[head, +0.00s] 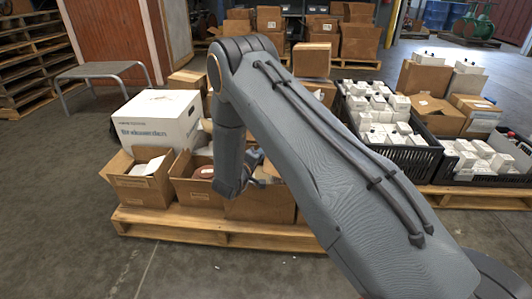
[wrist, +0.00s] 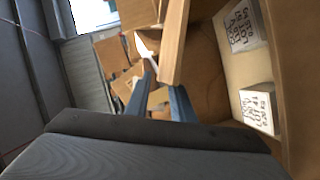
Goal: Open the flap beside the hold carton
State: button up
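My gripper (wrist: 164,84) has its two blue fingers apart. A brown cardboard flap (wrist: 174,40) reaches down to the gap between the fingertips; whether they touch it I cannot tell. To its right in the wrist view is the inside of an open carton with a white labelled box (wrist: 259,110) and another label (wrist: 243,25). I cannot read "hold" on anything. In the head view my gripper (head: 262,172) is over the front right carton (head: 258,207) of the near pallet, partly hidden by my arm.
The near pallet (head: 220,236) also holds an open left carton (head: 139,190), an open middle carton (head: 190,190) and a white printed box (head: 155,122). Black crates (head: 400,160) of white boxes stand right. A grey step stool (head: 100,72) is at left. The front floor is clear.

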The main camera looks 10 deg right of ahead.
jog(key=shift+b+x, duration=0.35)
jog(key=shift+x, duration=1)
grip_shut()
dwell(0.4)
